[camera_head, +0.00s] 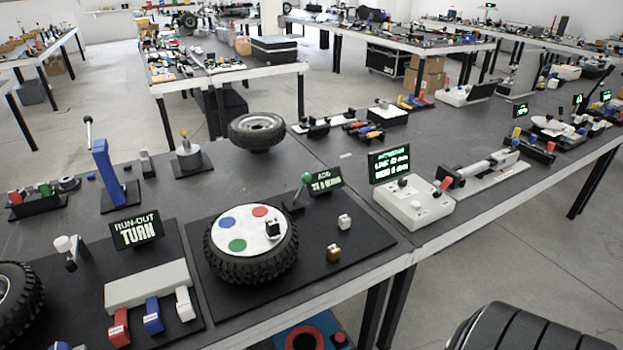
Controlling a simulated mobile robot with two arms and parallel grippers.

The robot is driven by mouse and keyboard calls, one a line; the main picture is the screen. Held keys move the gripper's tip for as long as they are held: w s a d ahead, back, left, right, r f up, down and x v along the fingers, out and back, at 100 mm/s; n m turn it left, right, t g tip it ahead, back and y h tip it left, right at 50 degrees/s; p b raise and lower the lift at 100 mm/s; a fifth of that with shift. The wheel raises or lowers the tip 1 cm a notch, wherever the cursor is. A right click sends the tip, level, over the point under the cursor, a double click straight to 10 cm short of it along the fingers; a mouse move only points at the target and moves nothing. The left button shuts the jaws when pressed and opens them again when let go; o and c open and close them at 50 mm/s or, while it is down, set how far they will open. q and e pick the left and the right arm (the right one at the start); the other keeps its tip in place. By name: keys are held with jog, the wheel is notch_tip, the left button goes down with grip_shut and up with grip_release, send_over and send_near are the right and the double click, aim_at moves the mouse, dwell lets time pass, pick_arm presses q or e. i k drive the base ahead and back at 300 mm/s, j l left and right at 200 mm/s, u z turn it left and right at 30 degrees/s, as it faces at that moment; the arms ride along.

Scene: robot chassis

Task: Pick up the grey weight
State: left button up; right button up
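A small light-grey block (345,221) sits on the black mat (375,238), right of the wheel; it looks like the grey weight. A brass-coloured block (333,253) lies nearer on the same mat. The wheel (252,262) lies flat with a black tyre and a white face bearing blue, red and green discs. A dark block with a pale top (273,229) stands on that face. Neither of my grippers shows in the head view.
A green-knobbed lever (305,179) and a sign (327,180) stand behind the weight. A white control box (413,203) is to the right. Left are a "RUN-OUT TURN" sign (136,231) and coloured blocks. The mat around the weight is clear.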

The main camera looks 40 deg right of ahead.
aim_at(344, 221)
jog(key=z, duration=1.35)
